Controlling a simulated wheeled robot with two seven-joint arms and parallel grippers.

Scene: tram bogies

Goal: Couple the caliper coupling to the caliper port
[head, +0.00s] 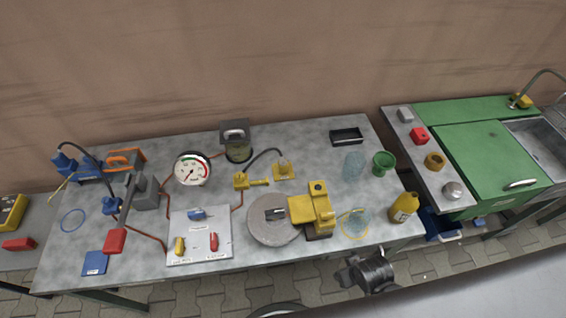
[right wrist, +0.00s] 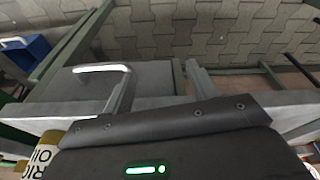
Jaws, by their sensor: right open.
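A yellow coupling (head: 250,182) lies in the middle of the table, with a dark hose (head: 264,155) arching from it to a yellow bracket (head: 284,171). It looks like the caliper coupling. The yellow caliper (head: 318,207) stands over a grey brake disc (head: 268,230), right of the coupling. A grey piece (head: 275,213) shows at its left side; I cannot tell whether this is the caliper port. My right gripper (head: 368,275) is in front of the table's front edge, apart from these things. Its two fingers are spread and empty in the right wrist view (right wrist: 162,82). My left gripper is not in view.
A pressure gauge (head: 193,169) and a plate with small levers (head: 198,248) stand left of the disc. A blue coupling (head: 110,206) with its own hose is farther left.

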